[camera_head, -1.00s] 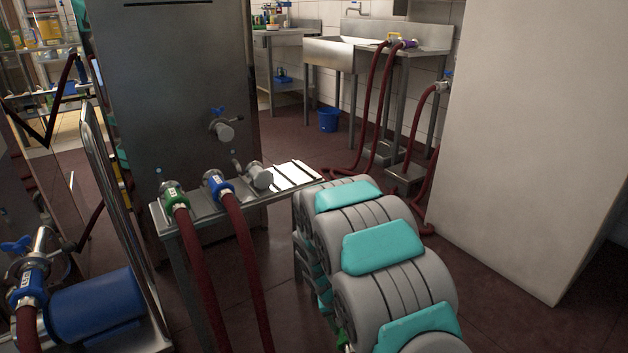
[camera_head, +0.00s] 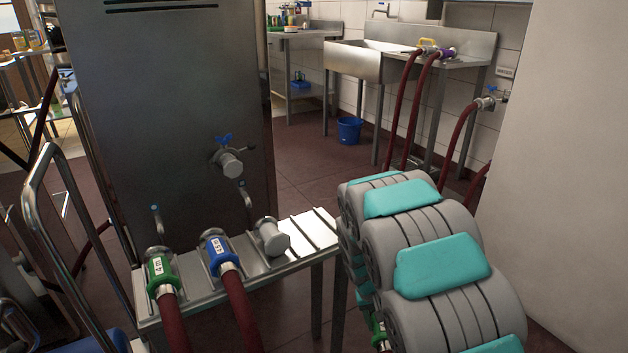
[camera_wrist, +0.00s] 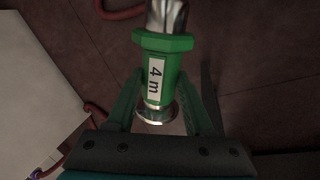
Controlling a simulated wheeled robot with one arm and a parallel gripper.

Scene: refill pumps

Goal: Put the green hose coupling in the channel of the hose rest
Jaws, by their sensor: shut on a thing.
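My gripper (camera_wrist: 160,88) is shut on a green hose coupling (camera_wrist: 166,62) labelled "4 m" in the wrist view. Its green fingers lie on both sides, and bright metal shows at both ends of the coupling. Dark red floor lies behind it. In the head view my arm hides most of my gripper; only a little green shows under it. The hose rest appears to be the steel bench (camera_head: 255,262) with ridges and channels. Another green coupling (camera_head: 161,273) with a red hose lies at its left end, its label hard to read.
A blue coupling (camera_head: 218,252) and a grey capped fitting (camera_head: 271,238) lie on the bench. Its right end shows bare channels. A steel cabinet (camera_head: 165,110) stands behind, a rail trolley (camera_head: 45,200) at left, a pale wall block (camera_head: 560,190) at right.

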